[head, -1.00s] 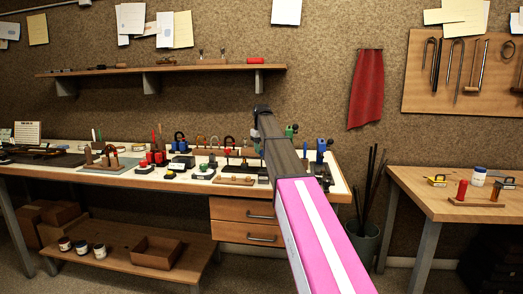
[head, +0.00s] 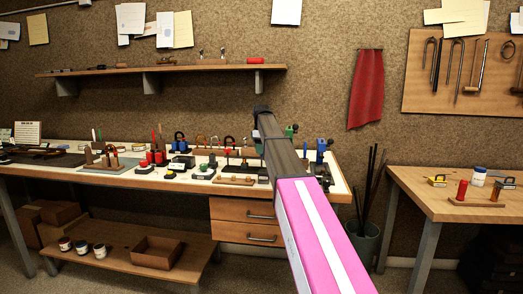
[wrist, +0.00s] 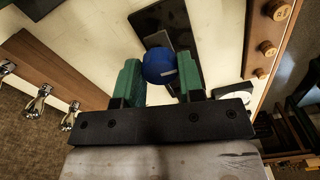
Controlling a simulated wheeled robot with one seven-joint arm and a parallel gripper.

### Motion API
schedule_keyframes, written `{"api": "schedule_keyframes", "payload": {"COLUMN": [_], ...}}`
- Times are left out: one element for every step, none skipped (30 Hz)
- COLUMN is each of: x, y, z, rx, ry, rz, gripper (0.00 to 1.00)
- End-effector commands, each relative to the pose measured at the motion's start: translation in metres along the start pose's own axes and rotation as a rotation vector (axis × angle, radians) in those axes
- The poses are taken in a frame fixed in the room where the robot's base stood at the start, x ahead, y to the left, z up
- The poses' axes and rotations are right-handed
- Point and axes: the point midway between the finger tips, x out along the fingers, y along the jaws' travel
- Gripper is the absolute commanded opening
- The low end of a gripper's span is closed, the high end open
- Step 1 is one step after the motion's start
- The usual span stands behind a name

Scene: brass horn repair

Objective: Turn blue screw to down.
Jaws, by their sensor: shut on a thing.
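The blue screw (wrist: 159,68) shows in the wrist view as a round blue head in front of a dark block (wrist: 166,24). My gripper (wrist: 162,78) has one green finger on each side of the blue head, and is shut on it. Which way the screw is turned cannot be told from here. Another blue-topped piece (head: 321,150) stands just right of the arm there.
The white-topped workbench (head: 338,183) carries several small fixtures left of my arm. A green-topped piece (head: 290,130) stands close by the arm. In the wrist view a wooden strip with metal fittings (wrist: 38,100) lies left and a board with wooden knobs (wrist: 268,48) right.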

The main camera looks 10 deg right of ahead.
Motion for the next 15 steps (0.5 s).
{"api": "schedule_keyframes", "payload": {"x": [-0.0011, -0.0012, -0.0012, -0.0012, -0.0012, -0.0012, -0.0012, -0.0012, -0.0012, -0.0012, -0.0012, -0.0011, -0.0011, -0.0011, -0.0011], "y": [0.001, 0.001, 0.001, 0.001, 0.001, 0.001, 0.001, 0.001, 0.001, 0.001, 0.001, 0.001, 0.001, 0.001, 0.001], "z": [-0.0006, -0.0006, -0.0007, -0.0007, -0.0007, -0.0007, -0.0006, -0.0006, -0.0006, -0.0006, -0.0006, -0.0006, -0.0006, -0.0006, -0.0006], "rx": [-0.013, -0.018, -0.024, -0.028, -0.032, -0.036, -0.038, -0.039, -0.04, -0.041, -0.041, -0.041, -0.04, -0.04, -0.04], "ry": [0.002, 0.002, 0.002, 0.002, 0.002, 0.002, 0.002, 0.002, 0.002, 0.002, 0.002, 0.002, 0.002, 0.002, 0.002], "rz": [0.002, 0.002, 0.002, 0.002, 0.002, 0.002, 0.002, 0.002, 0.002, 0.002, 0.002, 0.002, 0.002, 0.002, 0.002], "gripper": [0.12, 0.12, 0.12, 0.12, 0.12, 0.12, 0.12, 0.12, 0.12, 0.12, 0.12, 0.12, 0.12, 0.12, 0.12]}}
